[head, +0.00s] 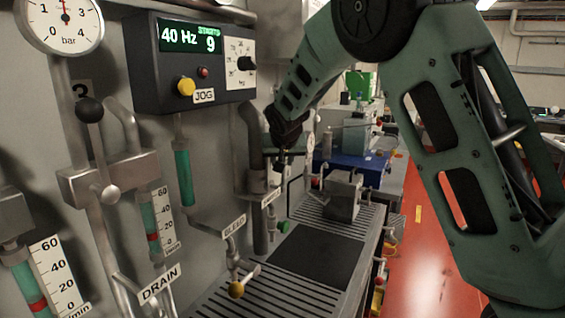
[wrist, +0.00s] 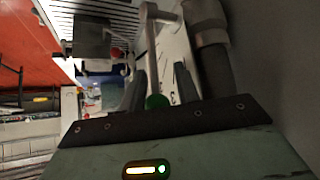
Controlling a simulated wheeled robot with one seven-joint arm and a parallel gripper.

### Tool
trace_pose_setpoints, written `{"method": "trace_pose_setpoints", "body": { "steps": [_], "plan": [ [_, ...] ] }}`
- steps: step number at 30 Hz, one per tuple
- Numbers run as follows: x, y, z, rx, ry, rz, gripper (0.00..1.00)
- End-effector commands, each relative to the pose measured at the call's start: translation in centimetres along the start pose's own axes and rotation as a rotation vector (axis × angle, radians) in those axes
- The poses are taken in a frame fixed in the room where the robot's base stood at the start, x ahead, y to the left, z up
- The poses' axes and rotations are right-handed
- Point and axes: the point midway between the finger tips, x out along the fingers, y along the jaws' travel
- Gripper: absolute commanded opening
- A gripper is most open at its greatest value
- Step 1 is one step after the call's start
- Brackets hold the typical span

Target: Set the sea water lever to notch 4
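No label reading sea water is legible, so I cannot tell for sure which lever it is. A green-knobbed valve lever (head: 283,227) sits low by the wall pipe, right of the BLEED label. In the wrist view a green knob (wrist: 157,101) on a metal rod appears between my fingers, partly covered by the gripper body; I cannot tell its depth. My gripper (head: 290,153) is beside the wall pipes, above the green knob in the head view. In the wrist view its fingers (wrist: 160,88) are apart, with nothing seen clamped. A black-ball lever (head: 89,110) stands at the left.
A yellow-knobbed lever (head: 236,289) hangs under the BLEED label. A control box (head: 190,62) shows 40 Hz. Pipes and flow gauges line the left wall. A grated bench (head: 255,297) with a dark mat (head: 318,255) lies below. A grey block (head: 343,196) stands on it.

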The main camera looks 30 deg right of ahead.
Motion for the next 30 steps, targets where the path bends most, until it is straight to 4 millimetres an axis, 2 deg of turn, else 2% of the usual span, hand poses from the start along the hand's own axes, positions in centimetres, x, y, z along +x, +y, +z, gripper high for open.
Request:
{"method": "trace_pose_setpoints", "body": {
  "steps": [7, 11, 24, 30],
  "plan": [
    [-0.3, -0.1, 0.0, 0.0, 0.001, -0.001, 0.31],
    [-1.7, -0.2, 0.1, 0.0, 0.001, -0.003, 0.31],
    [-11.6, -0.1, 0.2, 0.001, 0.002, -0.007, 0.31],
    [-15.3, -0.1, 0.1, 0.002, 0.001, -0.005, 0.31]
  ]
}}
